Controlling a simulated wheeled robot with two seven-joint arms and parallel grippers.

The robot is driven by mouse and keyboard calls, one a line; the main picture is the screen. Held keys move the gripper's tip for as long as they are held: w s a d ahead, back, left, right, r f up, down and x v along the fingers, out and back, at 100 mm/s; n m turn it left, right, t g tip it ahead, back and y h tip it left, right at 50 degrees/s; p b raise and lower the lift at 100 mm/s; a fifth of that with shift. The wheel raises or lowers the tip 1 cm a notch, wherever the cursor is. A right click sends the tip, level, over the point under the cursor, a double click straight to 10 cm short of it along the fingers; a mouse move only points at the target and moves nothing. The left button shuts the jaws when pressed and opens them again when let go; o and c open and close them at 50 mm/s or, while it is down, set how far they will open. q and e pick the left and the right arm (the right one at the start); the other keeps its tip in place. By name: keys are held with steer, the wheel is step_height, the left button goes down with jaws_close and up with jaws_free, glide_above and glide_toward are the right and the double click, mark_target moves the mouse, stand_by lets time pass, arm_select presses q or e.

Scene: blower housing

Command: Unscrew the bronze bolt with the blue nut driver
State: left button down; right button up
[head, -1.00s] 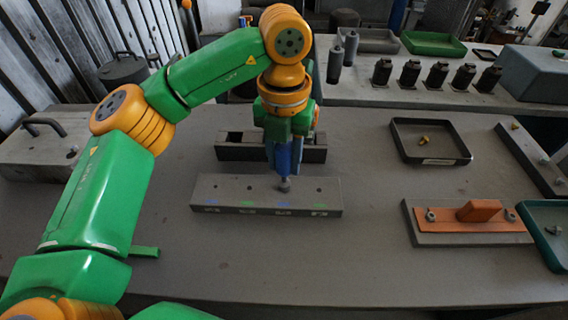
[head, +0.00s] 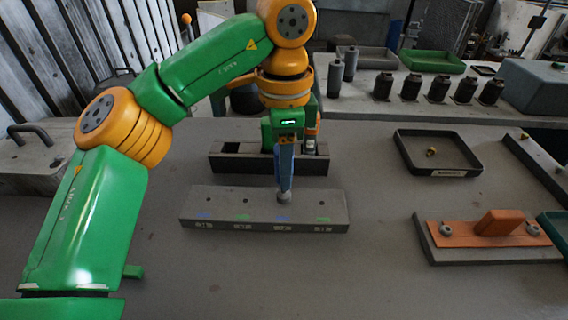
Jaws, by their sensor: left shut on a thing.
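My left gripper (head: 285,140) is above the long grey block and is shut on the blue nut driver (head: 286,168). The driver points down, nearly upright. Its grey socket end (head: 284,197) is at the third hole position from the left on the block (head: 195,208) and hides that spot. I cannot tell whether it touches or sits in the hole. A small brass-coloured piece (head: 432,152) lies in the black tray (head: 448,172) at right; I cannot tell whether it is the bronze bolt. My right gripper is not in view.
A dark slotted holder (head: 235,163) stands behind the block. At right, an orange plate (head: 465,232) with an orange block and two grey fasteners lies on a grey base. Several dark fittings (head: 437,88) stand on the rear table.

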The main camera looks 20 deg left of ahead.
arm_select(q)
steer(key=shift+r+p, duration=3.8)
steer(key=shift+r, duration=0.4)
steer(key=shift+f, duration=0.2)
